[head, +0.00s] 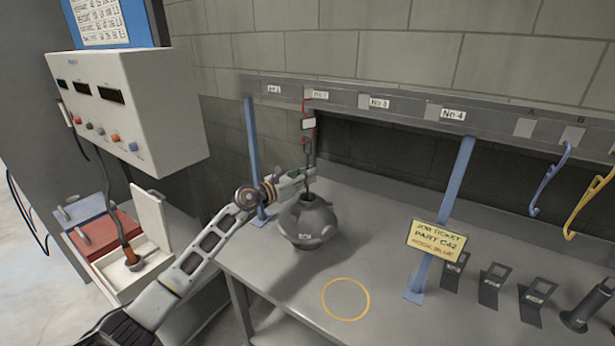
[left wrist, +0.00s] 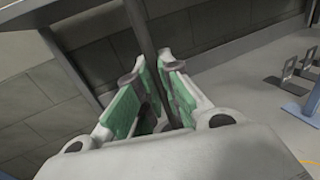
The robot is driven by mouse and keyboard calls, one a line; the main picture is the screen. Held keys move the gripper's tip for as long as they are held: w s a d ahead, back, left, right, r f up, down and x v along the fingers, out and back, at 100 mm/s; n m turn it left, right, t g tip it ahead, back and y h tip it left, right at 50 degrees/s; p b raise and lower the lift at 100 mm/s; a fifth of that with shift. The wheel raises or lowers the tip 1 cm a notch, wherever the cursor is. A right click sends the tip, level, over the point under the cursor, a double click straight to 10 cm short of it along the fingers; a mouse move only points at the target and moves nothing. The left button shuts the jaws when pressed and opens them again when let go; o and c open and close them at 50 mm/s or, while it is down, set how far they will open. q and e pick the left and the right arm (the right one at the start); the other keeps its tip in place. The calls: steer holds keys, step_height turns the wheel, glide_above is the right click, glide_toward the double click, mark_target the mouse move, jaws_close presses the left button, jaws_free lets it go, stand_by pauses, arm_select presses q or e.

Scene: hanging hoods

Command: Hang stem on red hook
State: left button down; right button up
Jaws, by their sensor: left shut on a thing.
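The red hook (head: 304,104) hangs from the rail at the label that seems to read No 2, with a pale tag on it. A thin dark upright stem (head: 309,188) rises from a round dark grey hood (head: 306,222) with a small label. The stem's top is close under the red hook; I cannot tell whether they touch. My left gripper (head: 306,176) is shut on the stem from the left. In the left wrist view the stem (left wrist: 146,32) runs between the green pads (left wrist: 155,88). The hood is upright, at or just above the table; contact is unclear. My right gripper is not in view.
The grey rail (head: 415,107) runs above the table (head: 395,240) on blue posts. A blue hook (head: 548,180) and a yellow hook (head: 590,205) hang at right. A job ticket (head: 436,239) says hook blue. Dark stands (head: 492,285) line the right. A yellow ring (head: 346,299) marks clear tabletop.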

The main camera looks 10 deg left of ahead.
arm_select(q)
steer(key=shift+f+b, duration=0.2)
steer(key=shift+b, duration=0.1)
stand_by(0.4)
steer(key=c, duration=1.5)
jaws_free()
steer(key=shift+f, duration=0.1)
steer(key=v, duration=1.2)
